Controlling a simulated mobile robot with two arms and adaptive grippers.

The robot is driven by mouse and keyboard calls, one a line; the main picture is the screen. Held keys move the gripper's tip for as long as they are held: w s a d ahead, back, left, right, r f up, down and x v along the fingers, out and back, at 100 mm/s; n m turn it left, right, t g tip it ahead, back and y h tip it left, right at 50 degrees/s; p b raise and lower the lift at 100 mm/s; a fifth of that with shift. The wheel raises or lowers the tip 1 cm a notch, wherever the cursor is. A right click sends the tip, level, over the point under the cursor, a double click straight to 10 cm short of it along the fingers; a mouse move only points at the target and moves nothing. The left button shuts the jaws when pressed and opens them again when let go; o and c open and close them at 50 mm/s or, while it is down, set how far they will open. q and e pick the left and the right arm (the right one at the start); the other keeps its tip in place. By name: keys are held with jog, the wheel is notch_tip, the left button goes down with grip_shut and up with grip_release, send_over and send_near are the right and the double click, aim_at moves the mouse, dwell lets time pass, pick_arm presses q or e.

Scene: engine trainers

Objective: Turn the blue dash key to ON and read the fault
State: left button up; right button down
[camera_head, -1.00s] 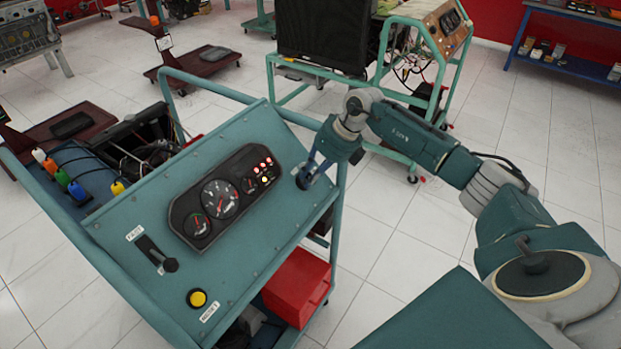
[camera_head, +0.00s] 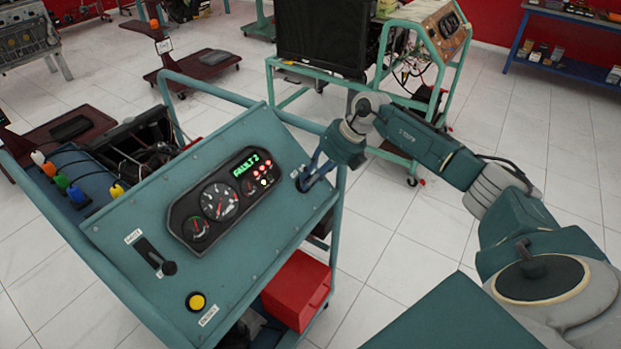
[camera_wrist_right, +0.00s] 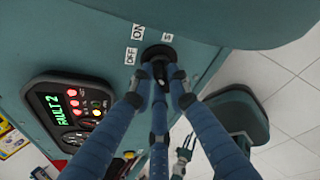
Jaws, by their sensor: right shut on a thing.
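The dash display (camera_head: 245,163) on the sloped teal panel (camera_head: 245,262) glows green and reads "FAULT 2", also legible in the right wrist view (camera_wrist_right: 58,108). Red lamps and a yellow one are lit beside it. My right gripper (camera_head: 306,181) is at the key switch on the panel's right. In the right wrist view my right gripper's blue fingers (camera_wrist_right: 160,78) are shut on the key at the dark round switch (camera_wrist_right: 158,53). The fingers hide most of the key, so its exact angle is unclear. Labels OFF, ON and S stand around the switch.
The panel carries a gauge cluster (camera_head: 220,201), a black lever (camera_head: 155,257) and a yellow button (camera_head: 196,301). A red box (camera_head: 297,289) sits low in the trainer frame. Another engine trainer (camera_head: 330,35) stands behind. Tiled floor is open at right.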

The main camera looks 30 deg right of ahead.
jog(key=c, duration=1.7)
grip_release()
jog(key=shift+s+f, duration=0.15)
jog(key=shift+s, duration=0.05)
jog(key=shift+o, duration=0.2)
jog(key=shift+w, duration=0.15)
jog(key=shift+d+r, duration=0.15)
jog(key=shift+r, duration=0.25)
jog(key=v, duration=1.1)
jog(key=shift+s, duration=0.2)
